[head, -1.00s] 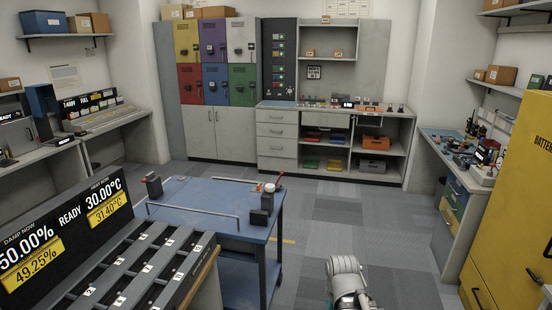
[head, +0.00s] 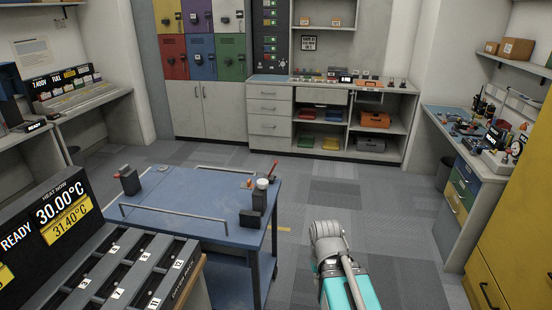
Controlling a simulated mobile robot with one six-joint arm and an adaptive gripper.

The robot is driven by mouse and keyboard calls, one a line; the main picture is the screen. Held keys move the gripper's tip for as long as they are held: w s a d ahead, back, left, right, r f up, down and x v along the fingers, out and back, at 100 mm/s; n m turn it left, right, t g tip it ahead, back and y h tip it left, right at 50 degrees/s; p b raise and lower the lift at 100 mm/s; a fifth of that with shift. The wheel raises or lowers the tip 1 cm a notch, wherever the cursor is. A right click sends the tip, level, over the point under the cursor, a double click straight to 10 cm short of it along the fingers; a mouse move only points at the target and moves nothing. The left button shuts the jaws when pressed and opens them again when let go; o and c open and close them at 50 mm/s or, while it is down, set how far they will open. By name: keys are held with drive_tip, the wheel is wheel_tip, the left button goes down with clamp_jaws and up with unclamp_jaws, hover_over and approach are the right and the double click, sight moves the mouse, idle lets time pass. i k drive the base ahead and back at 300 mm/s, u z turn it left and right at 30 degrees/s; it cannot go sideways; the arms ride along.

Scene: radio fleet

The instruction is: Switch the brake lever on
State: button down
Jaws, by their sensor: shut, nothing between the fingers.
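A thin lever with a red tip (head: 273,169) stands tilted at the right far corner of the blue cart (head: 180,212), beside a dark block with a white round top (head: 262,184). It looks like the brake lever, but its on or off position cannot be told. Another dark block with a red top (head: 128,180) sits at the cart's left side. A grey ribbed joint and teal link of my arm show at the bottom, right of the cart and apart from it. My gripper's fingers do not show.
A battery rack (head: 130,270) with numbered slots and a display panel (head: 45,225) stand at the front left, close to the cart. A yellow cabinet (head: 510,220) stands at the right. Grey floor (head: 335,190) is open between cart and right bench (head: 450,160).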

sight(275, 162)
drive_tip(key=u, duration=0.05)
drive_tip(key=i, duration=1.35)
drive_tip(key=u, duration=0.05)
